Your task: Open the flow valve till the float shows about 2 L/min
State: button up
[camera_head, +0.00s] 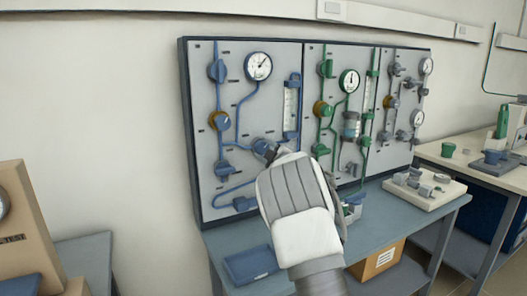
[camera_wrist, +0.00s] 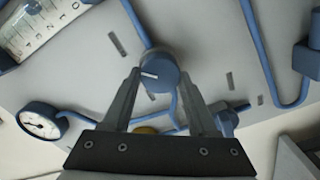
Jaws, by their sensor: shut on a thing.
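A blue round valve knob with a white mark (camera_wrist: 160,72) sits on the grey panel, on the blue line. My gripper (camera_wrist: 160,78) is shut on this knob, one finger on each side of it, in the wrist view. In the head view the knob (camera_head: 264,148) shows just beyond my gripper, whose fingertips are mostly hidden behind my wrist. The blue flow tube (camera_head: 290,108) with a scale stands above and right of the knob. Part of the scale also shows in the wrist view (camera_wrist: 38,25), at the upper left.
A round gauge (camera_head: 258,66) is above on the blue section. Green (camera_head: 349,80) and grey (camera_head: 417,118) sections with gauges lie to the right. A blue tray (camera_head: 250,264) lies on the bench (camera_head: 225,238) below. A cardboard box (camera_head: 376,262) is under the bench.

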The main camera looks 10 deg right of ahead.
jog(key=o, duration=1.4)
jog(key=p+v, duration=0.1)
jog(key=v, duration=1.6)
jog(key=shift+s, duration=0.2)
